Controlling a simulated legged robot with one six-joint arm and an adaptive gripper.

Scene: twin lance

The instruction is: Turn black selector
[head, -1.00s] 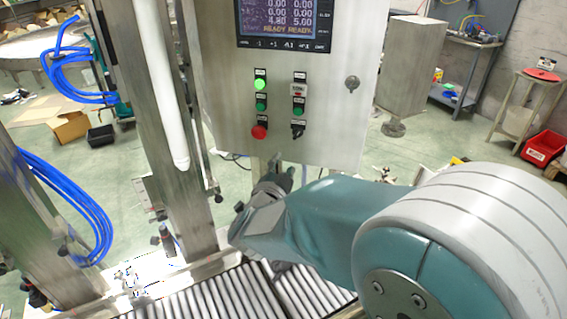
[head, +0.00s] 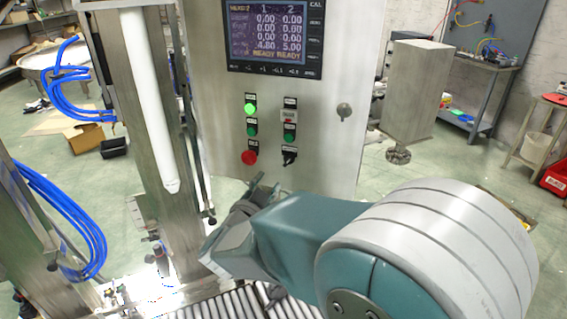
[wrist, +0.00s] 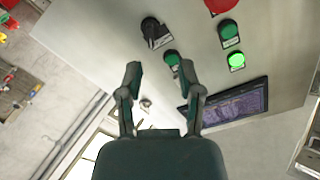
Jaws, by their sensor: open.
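The black selector (head: 289,157) sits at the lower right of the button group on the metal panel (head: 225,110). In the wrist view the black selector (wrist: 152,29) shows at the upper middle, with a pale label plate beside it. My gripper (head: 262,187) is just below and left of the selector in the head view, partly hidden by my arm. In the wrist view my gripper (wrist: 160,72) has its two fingers spread, with nothing between them. The selector appears beyond the fingertips, a little left of their middle, and apart from them.
A red button (head: 249,157) is left of the selector. A green button (head: 289,138) is just above it, and a lit green button (head: 250,108) is higher left. A display (head: 268,37) tops the panel. A metal post (head: 160,130) stands left; a roller conveyor (head: 215,307) lies below.

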